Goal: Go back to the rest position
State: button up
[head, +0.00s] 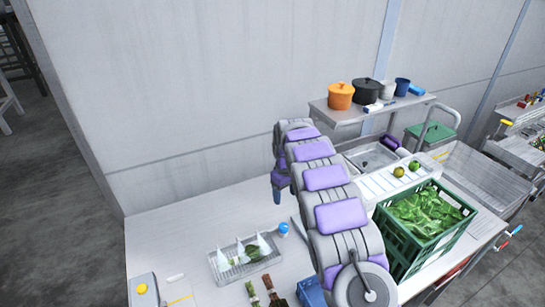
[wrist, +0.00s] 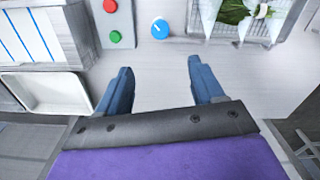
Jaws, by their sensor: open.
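My gripper (head: 277,192) hangs pointing down at the end of my purple and grey arm, above the back of the pale worktop (head: 180,225). In the wrist view, its two blue fingers (wrist: 160,72) are spread wide with nothing between them. The worktop lies beyond the fingertips there. My arm reaches from the lower right of the head view and hides part of the worktop behind it.
A green crate (head: 390,255) of leafy greens (head: 425,211) stands right of my arm, before a sink (head: 372,157). A wire tray (head: 222,272) with white cones and a blue-topped item (head: 283,229) lie left. A shelf (head: 345,116) holds pots. The worktop's back left is clear.

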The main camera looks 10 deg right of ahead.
jog(key=s+d+r+m+b, duration=0.1)
jog(key=s+r+m+b, duration=0.1)
jog(key=s+r, duration=0.65)
jog(key=s+d+r+m+b, duration=0.15)
jog(key=s+r, duration=0.25)
jog(key=s, duration=1)
jog(key=s+a+f+m+g+b, duration=0.1)
jog(key=s+f, duration=0.1)
jog(key=s, duration=1.3)
jog(key=s+a+f+m+b, duration=0.1)
jog(key=s+f+b, duration=0.1)
jog(key=s, duration=1.3)
jog(key=shift+a+g, duration=0.3)
jog(key=shift+g, duration=0.1)
